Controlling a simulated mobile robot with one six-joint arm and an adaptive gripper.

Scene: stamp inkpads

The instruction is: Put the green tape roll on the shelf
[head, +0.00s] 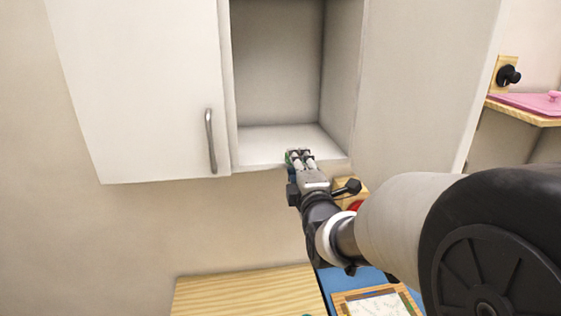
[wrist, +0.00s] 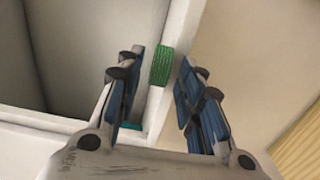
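The green tape roll (wrist: 162,65) shows between the fingertips of my gripper (wrist: 163,60) in the wrist view. The shelf floor is pale and looks empty where visible. I cannot tell whether the roll touches the shelf edge.
A closed cabinet door (head: 140,90) with a metal handle (head: 210,141) is left of the opening. The shelf's right side wall (head: 342,80) bounds it. Below are a wooden surface (head: 245,293) and a framed picture (head: 376,303). A pink item (head: 530,102) lies far right.

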